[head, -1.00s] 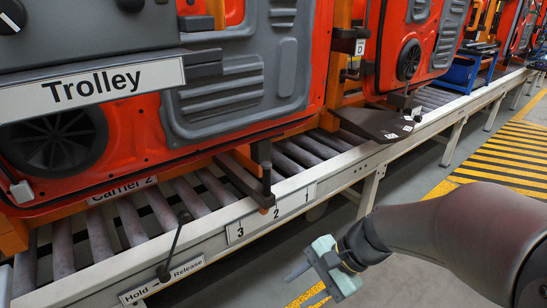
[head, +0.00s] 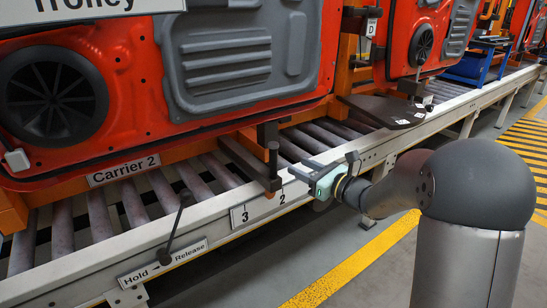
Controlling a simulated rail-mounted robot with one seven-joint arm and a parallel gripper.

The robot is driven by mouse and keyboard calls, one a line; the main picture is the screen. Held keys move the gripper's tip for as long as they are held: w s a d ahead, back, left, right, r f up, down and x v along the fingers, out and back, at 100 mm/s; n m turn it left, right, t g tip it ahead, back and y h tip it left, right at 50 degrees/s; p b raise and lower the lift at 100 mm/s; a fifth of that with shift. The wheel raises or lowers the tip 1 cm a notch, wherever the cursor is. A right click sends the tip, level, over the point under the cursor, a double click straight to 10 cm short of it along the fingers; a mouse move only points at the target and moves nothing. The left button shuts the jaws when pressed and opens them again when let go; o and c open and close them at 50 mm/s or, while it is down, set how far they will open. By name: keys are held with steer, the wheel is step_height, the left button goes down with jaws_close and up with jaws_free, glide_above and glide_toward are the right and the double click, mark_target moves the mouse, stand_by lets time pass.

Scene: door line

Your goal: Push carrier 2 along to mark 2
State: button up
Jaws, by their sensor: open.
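Carrier 2, with its label (head: 124,170), stands on the roller line and bears a red door panel (head: 140,85). Its dark front bar (head: 248,163) has an upright post (head: 273,160) and an orange tip near the rail. The tip lies between mark 3 (head: 245,215) and mark 2 (head: 282,198), closer to mark 2. Mark 1 is hidden behind my gripper. My gripper (head: 300,170) is open and empty over the rail, just right of the post. Its fingers point left toward the post; I cannot tell whether they touch it.
A Hold/Release lever (head: 176,228) stands at the rail front, leaning right. A dark plate (head: 385,111) of the carrier ahead lies farther along, below a tag D (head: 371,26). Bare rollers (head: 322,138) lie between. The floor (head: 345,235) in front of the rail is clear.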

mark_target(276, 156)
steer(key=b+x, duration=0.1)
steer(key=x, duration=1)
